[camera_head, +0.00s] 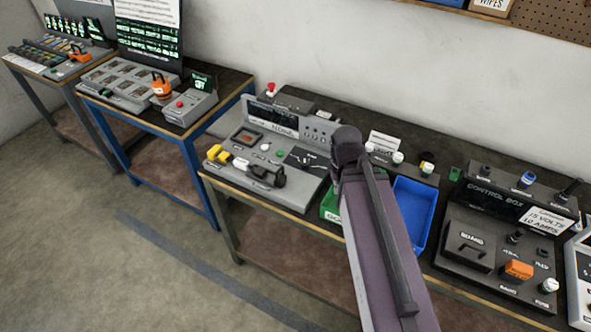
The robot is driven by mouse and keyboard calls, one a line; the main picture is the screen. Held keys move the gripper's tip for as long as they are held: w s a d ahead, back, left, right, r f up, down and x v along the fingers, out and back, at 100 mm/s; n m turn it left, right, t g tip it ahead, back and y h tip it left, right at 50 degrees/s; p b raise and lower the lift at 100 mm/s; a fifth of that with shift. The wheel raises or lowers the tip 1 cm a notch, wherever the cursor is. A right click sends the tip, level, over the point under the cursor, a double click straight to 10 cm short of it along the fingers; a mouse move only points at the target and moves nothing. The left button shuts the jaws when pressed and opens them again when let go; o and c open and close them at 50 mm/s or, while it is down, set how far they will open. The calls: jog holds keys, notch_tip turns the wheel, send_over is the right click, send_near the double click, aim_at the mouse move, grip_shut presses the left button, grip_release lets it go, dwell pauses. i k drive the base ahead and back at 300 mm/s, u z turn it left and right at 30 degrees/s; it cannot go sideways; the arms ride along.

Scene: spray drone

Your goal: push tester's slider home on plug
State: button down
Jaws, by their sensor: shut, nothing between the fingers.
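A grey tester (283,198) stands at the left end of the middle bench, with a small display panel and buttons at its back. On its front left lies a yellow plug-like part (215,153), with a white piece (240,163) to its right. A black block with a rounded handle (266,175), which may be the slider, sits just right of the white piece. I cannot tell whether it touches that piece or how far it is pushed. My gripper does not show.
A blue tray (411,215) and a green bin (331,205) lie right of the tester, partly behind my arm. A dark control box (490,205) stands further right. A blue-framed table (150,130) stands left. The floor in front is clear.

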aim_at(279, 179)
jog(key=z, duration=0.35)
jog(key=k, duration=1.55)
jog(key=u, duration=0.4)
jog(key=i, duration=1)
jog(key=u, duration=0.05)
